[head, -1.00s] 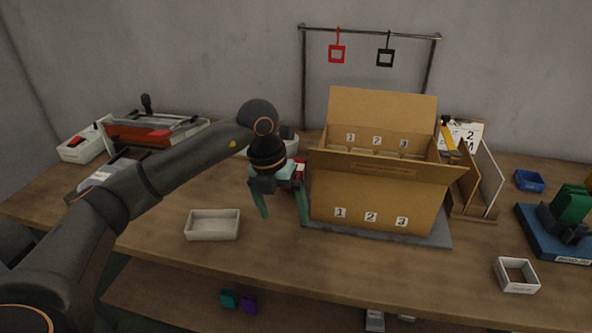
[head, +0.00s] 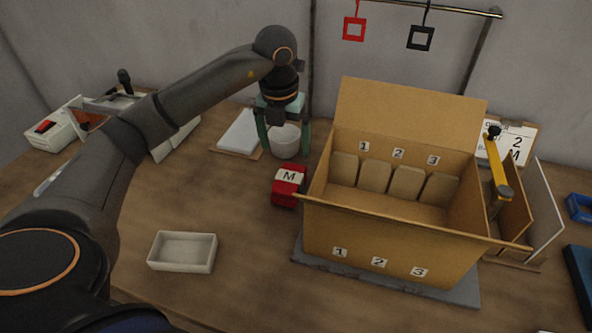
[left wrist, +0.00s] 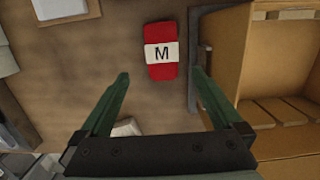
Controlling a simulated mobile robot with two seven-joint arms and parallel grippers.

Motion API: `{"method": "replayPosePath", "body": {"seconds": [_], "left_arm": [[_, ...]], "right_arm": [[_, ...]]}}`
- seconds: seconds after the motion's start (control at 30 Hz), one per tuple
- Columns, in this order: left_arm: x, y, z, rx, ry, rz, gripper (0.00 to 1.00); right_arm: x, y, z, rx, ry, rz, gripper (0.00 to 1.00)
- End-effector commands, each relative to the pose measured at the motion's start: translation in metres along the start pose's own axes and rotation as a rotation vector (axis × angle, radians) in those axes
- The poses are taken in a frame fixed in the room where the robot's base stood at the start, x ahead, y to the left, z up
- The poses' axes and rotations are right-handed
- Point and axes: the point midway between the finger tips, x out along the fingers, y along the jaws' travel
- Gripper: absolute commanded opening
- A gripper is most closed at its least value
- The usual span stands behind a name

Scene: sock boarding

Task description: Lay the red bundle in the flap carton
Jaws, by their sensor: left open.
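The red bundle (head: 286,192) has a white band marked M and lies on the table just left of the carton. It also shows in the left wrist view (left wrist: 161,71), ahead of the fingertips. The flap carton (head: 395,248) stands open with its back flap up, slots marked 1, 2 and 3, and several tan pieces along its back inside wall. My left gripper (head: 284,150) is open and empty, above and behind the bundle near a white cup. Its fingers also show in the left wrist view (left wrist: 160,82). My right gripper is not in view.
A white cup (head: 285,141) stands behind the bundle. A shallow white tray (head: 183,252) lies at the front left. A rail with red and black square tags (head: 421,38) stands behind the carton. Boards and a yellow-handled tool (head: 497,165) stand right of it.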

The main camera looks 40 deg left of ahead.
Motion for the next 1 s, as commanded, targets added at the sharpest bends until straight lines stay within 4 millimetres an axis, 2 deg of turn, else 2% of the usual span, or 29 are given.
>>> {"method": "replayPosePath", "body": {"seconds": [0.4, 0.63, 0.9, 1.0], "left_arm": [[0.063, 0.0, -0.001, -0.001, 0.003, 0.002, 1.0], [0.081, -0.001, 0.0, 0.0, 0.004, 0.001, 1.0], [0.119, -0.004, 0.001, -0.001, 0.003, 0.0, 1.0], [0.124, -0.004, 0.001, 0.0, 0.0, -0.001, 1.0]], "right_arm": [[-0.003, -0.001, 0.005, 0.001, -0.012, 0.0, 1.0], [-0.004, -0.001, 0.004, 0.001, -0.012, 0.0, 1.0], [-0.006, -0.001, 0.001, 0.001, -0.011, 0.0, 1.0], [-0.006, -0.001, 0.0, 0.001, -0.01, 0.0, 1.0]]}}
